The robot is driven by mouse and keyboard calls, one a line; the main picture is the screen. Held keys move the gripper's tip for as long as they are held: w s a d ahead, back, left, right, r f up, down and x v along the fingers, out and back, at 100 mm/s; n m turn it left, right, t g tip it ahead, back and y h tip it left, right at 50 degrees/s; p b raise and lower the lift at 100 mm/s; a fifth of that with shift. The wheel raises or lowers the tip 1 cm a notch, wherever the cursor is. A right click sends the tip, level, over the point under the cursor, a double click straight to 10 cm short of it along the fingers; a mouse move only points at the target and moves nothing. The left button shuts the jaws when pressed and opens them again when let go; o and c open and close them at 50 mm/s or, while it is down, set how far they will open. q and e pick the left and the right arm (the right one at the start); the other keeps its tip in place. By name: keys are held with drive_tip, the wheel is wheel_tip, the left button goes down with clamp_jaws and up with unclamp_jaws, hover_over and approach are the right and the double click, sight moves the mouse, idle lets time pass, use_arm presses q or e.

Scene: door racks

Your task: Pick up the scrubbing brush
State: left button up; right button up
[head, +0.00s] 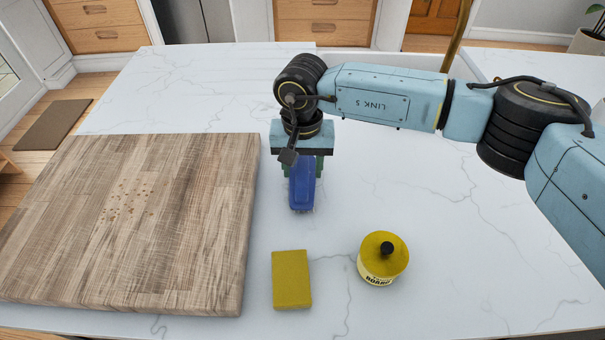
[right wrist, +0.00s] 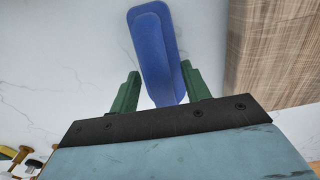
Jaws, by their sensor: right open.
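The blue scrubbing brush (head: 302,187) lies on the white marble counter, right of the wooden board. In the right wrist view the brush (right wrist: 155,50) runs lengthwise, its near end between the two green fingers. My right gripper (head: 302,170) is over the far end of the brush, pointing down. In the right wrist view the right gripper (right wrist: 160,88) is open, with one finger on each side of the brush. The right finger is very close to the brush; I cannot tell whether it touches. My left gripper is not in view.
A large wooden cutting board (head: 190,220) with crumbs fills the left of the counter. A yellow sponge (head: 291,279) and a yellow container with a black knob (head: 382,262) stand nearer the front. The counter (head: 470,270) to the right is clear.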

clamp_jaws()
drive_tip(key=shift+r, duration=0.15)
wheel_tip(320, 180, up, 10)
drive_tip(key=shift+f+b, duration=0.1)
drive_tip(key=shift+b, duration=0.3)
